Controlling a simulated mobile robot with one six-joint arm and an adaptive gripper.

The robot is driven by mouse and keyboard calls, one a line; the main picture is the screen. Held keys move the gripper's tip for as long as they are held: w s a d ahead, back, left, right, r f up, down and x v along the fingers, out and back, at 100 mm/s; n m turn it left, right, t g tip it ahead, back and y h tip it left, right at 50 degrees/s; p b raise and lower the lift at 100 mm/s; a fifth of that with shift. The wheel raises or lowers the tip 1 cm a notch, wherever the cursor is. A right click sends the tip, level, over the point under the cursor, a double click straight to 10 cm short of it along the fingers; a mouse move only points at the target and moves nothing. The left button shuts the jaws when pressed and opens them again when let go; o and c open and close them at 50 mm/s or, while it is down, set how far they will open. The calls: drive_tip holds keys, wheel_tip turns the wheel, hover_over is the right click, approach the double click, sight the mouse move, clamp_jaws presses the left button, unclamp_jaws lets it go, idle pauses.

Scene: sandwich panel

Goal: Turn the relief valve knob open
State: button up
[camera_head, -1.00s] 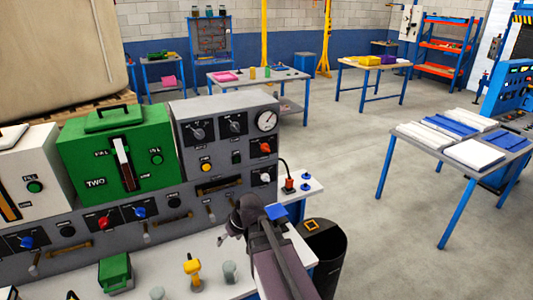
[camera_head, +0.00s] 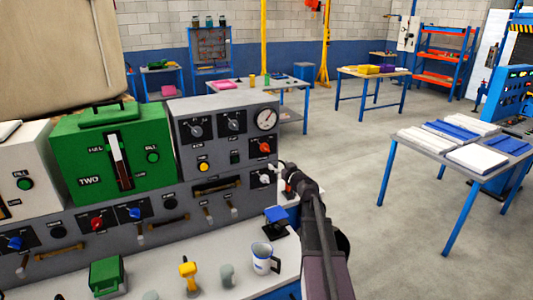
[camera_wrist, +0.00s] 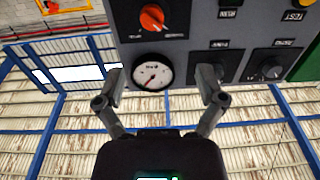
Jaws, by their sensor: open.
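An orange knob (camera_head: 264,147) sits on the grey panel (camera_head: 185,150) below the round gauge (camera_head: 266,119). A white knob (camera_head: 265,179) is below it. The labels are too small to read, so I cannot tell for sure which is the relief valve. In the wrist view the picture is upside down, with the orange knob (camera_wrist: 152,18) at the top, beyond the gauge (camera_wrist: 152,72). My gripper (camera_wrist: 161,76) is open and empty, its fingers framing the gauge. In the head view my gripper (camera_head: 281,168) is at the panel's right edge, beside the white knob and apart from the orange knob.
Black knobs (camera_head: 196,131) are left of the gauge, and a green unit (camera_head: 85,155) stands further left. On the bench below are a mug (camera_head: 263,258), a yellow tool (camera_head: 188,275) and a green box (camera_head: 106,275). Open floor lies to the right.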

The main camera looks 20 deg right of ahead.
sight(267, 150)
drive_tip(key=shift+d+r, duration=0.1)
drive_tip(key=shift+d, duration=0.45)
drive_tip(key=shift+w, duration=0.15)
drive_tip(key=w, duration=1.3)
drive_tip(key=shift+w+a, duration=0.25)
drive_tip(key=shift+a, duration=0.05)
